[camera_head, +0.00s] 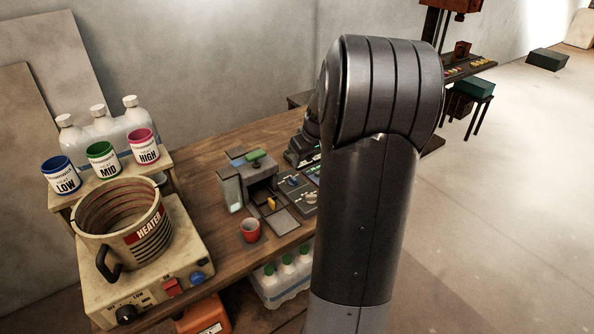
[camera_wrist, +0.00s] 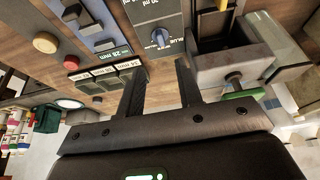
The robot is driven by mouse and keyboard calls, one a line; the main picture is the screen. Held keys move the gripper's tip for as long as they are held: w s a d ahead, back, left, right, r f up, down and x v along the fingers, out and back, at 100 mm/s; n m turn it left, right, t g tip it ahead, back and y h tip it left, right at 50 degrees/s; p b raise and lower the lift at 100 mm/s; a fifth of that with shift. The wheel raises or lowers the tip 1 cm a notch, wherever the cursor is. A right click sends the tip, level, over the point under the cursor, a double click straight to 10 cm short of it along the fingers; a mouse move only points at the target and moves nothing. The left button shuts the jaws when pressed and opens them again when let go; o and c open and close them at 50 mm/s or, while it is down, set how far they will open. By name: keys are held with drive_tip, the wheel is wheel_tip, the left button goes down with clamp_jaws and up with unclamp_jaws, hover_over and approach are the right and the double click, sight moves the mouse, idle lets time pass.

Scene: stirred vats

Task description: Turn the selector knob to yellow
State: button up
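In the wrist view a small blue knob (camera_wrist: 160,37) sits on a grey panel (camera_wrist: 170,14) with white lettering, where the word "BLUE" is partly readable. My gripper (camera_wrist: 160,66) is open and empty, with its two dark fingers spread below the knob in the picture. The fingertips look apart from the knob; I cannot tell the exact distance. Which colour the knob points to is too small to tell. In the head view my arm hides my gripper, and a small blue knob shows on the dark panel (camera_head: 307,203) left of my arm.
Beside the knob's panel are a grey open box (camera_wrist: 228,62) and a panel with a red button (camera_wrist: 46,43). Open floor lies to the right.

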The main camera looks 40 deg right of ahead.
sight(294, 179)
drive_tip(key=x, duration=1)
drive_tip(key=shift+w+f, duration=0.1)
drive_tip(key=shift+f, duration=0.3)
clamp_jaws()
